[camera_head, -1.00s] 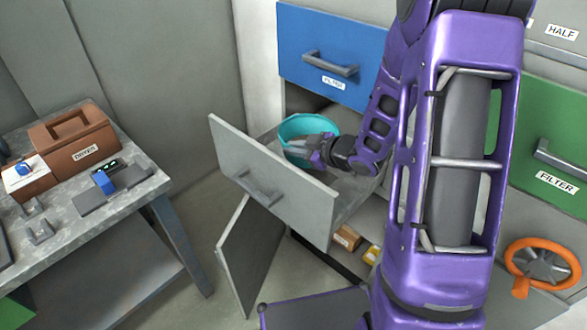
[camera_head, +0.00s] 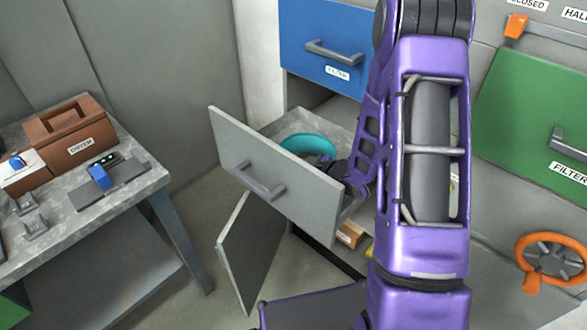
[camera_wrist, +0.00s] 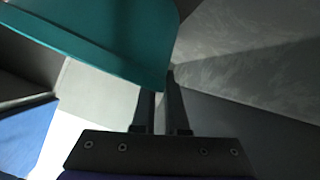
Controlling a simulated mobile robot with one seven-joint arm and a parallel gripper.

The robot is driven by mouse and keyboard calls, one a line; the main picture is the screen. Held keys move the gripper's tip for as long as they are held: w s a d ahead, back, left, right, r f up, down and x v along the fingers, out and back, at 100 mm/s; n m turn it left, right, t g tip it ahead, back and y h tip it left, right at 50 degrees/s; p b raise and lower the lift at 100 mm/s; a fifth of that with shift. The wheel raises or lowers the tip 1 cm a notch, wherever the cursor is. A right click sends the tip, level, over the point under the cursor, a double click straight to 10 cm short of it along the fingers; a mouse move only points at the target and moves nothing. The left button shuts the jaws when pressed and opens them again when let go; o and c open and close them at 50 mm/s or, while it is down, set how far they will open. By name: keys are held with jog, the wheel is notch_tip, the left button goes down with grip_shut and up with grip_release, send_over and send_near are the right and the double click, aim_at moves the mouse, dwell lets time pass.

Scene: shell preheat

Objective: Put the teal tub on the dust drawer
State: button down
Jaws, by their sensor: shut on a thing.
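The teal tub (camera_head: 308,144) is inside the open grey drawer (camera_head: 275,180), behind its front panel, which hides the tub's lower part. No label shows on this drawer, so I cannot tell its name. My gripper (camera_head: 338,176) reaches into the drawer at the tub's right side; its fingertips are mostly hidden there. In the wrist view, my gripper's two fingers (camera_wrist: 160,100) are close together at the edge of the teal tub (camera_wrist: 110,45), shut on its wall. I cannot tell whether the tub touches the drawer floor.
A blue drawer (camera_head: 325,48) labelled FILTER is above, and a green one (camera_head: 530,110) is at the right. A grey door (camera_head: 252,250) hangs open below. A workbench (camera_head: 150,190) with a brown box (camera_head: 70,138) stands left. An orange wheel (camera_head: 525,245) is at the lower right.

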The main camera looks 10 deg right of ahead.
jog(key=shift+r, duration=0.1)
jog(key=c, duration=0.9)
grip_release()
jog(key=shift+c, duration=0.2)
jog(key=shift+r, duration=0.15)
jog(key=p+v, duration=0.1)
jog(key=v, duration=1.1)
jog(key=shift+p, duration=0.4)
